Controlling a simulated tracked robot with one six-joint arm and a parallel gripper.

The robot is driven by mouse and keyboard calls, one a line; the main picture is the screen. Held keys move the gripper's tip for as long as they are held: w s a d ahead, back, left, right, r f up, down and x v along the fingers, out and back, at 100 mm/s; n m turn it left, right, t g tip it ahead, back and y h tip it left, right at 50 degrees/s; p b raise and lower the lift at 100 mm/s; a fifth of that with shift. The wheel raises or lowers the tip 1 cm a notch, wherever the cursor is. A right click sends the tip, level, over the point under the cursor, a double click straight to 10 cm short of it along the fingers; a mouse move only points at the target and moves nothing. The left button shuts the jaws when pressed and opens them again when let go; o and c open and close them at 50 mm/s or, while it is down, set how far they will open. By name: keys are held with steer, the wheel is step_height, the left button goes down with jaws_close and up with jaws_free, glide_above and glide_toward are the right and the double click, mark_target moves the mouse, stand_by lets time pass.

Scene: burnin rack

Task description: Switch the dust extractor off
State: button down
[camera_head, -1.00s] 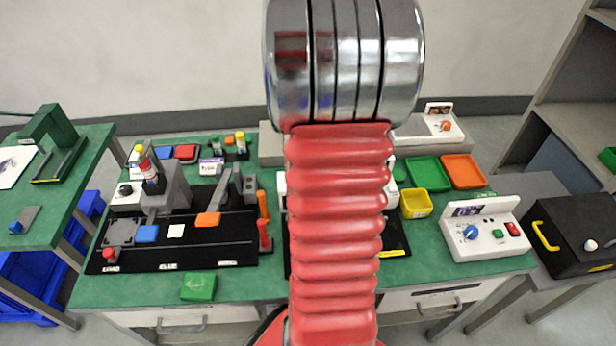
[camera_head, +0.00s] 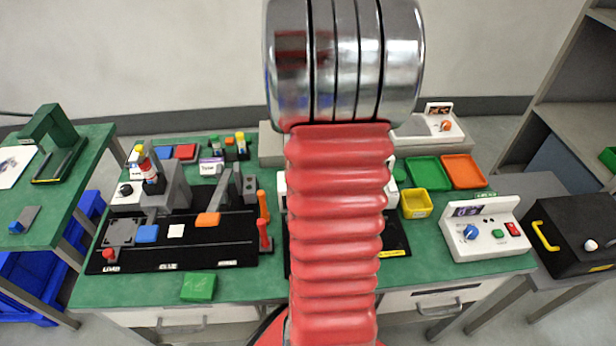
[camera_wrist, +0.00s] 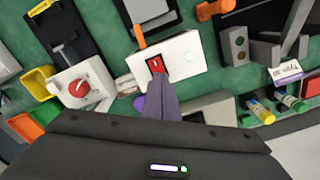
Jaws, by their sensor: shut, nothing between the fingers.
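In the wrist view, a white box (camera_wrist: 180,62) carries a red rocker switch (camera_wrist: 155,64) and a pale round lamp or button (camera_wrist: 194,58). No label on it is readable, so I cannot confirm that it is the dust extractor. My gripper (camera_wrist: 159,78) is shut and empty, its tips right at the lower edge of the red switch; I cannot tell whether they touch. In the head view my arm hides my gripper and most of the middle of the bench.
A white box with a red knob (camera_wrist: 80,88) stands left in the wrist view. In the head view, another white control box (camera_head: 480,245) with a blue knob, green button and red switch stands right. A green block (camera_head: 198,287) lies at the bench's front edge.

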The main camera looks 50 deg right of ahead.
steer(key=shift+f, duration=0.7)
stand_by(0.8)
steer(key=shift+r, duration=0.1)
step_height(320, 180, up, 7)
stand_by(1.2)
steer(key=shift+s, duration=0.1)
stand_by(0.4)
